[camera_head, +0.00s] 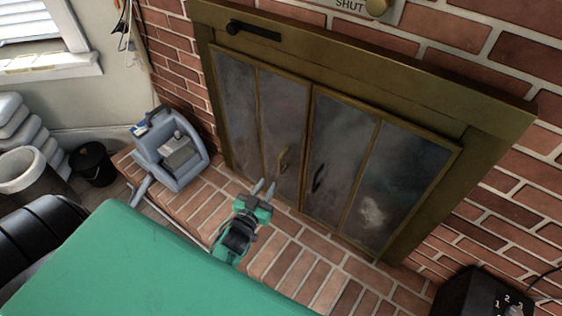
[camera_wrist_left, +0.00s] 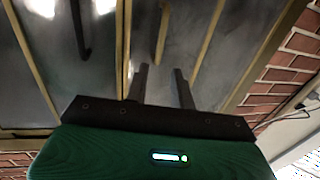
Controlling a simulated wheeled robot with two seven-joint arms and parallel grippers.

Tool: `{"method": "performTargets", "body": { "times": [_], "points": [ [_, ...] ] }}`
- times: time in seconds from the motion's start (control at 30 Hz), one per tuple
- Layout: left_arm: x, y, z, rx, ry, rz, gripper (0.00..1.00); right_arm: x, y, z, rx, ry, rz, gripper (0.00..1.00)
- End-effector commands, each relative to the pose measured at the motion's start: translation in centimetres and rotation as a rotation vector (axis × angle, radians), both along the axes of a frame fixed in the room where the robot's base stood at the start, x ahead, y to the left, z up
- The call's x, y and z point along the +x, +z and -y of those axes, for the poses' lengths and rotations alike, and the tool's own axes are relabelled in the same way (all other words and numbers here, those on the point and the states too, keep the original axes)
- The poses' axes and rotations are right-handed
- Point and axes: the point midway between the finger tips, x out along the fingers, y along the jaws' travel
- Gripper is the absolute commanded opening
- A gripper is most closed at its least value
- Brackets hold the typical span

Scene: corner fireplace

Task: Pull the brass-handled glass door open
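The glass door with the brass handle (camera_head: 283,160) is the left of two smoky folding doors in a brass frame. Its pane (camera_head: 282,108) stands in line with the frame and looks closed. The right door carries a black handle (camera_head: 319,177). My left gripper (camera_head: 264,187) is open and empty, in front of and below the brass handle, apart from it. In the left wrist view the two fingers (camera_wrist_left: 160,72) point toward the brass handle (camera_wrist_left: 162,34), and the black handle (camera_wrist_left: 80,30) is to its left. My right gripper is not in view.
The brick hearth (camera_head: 290,258) runs below the doors. A blue-grey container (camera_head: 172,150) stands on it at the left. A black bar (camera_head: 253,31) sits on the upper frame. A black box with a dial (camera_head: 478,296) is at the lower right.

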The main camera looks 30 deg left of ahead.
Motion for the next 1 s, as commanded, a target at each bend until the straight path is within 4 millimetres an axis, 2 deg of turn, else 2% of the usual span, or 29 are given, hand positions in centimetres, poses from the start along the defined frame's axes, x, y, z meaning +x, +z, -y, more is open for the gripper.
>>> {"method": "performTargets", "body": {
  "times": [0.3,0.5,0.7,1.0],
  "points": [
    [6.1,0.0,-0.3,0.001,0.0,0.001,0.25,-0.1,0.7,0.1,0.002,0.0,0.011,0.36],
    [9.2,-0.1,-0.5,0.0,0.0,0.0,0.25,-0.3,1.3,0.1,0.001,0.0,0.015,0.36],
    [10.9,-0.1,-0.6,0.001,0.0,-0.001,0.25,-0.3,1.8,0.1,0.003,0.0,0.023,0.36],
    [11.3,-0.1,-0.6,0.0,0.0,-0.002,0.25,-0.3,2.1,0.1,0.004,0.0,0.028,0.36]
  ]
}}
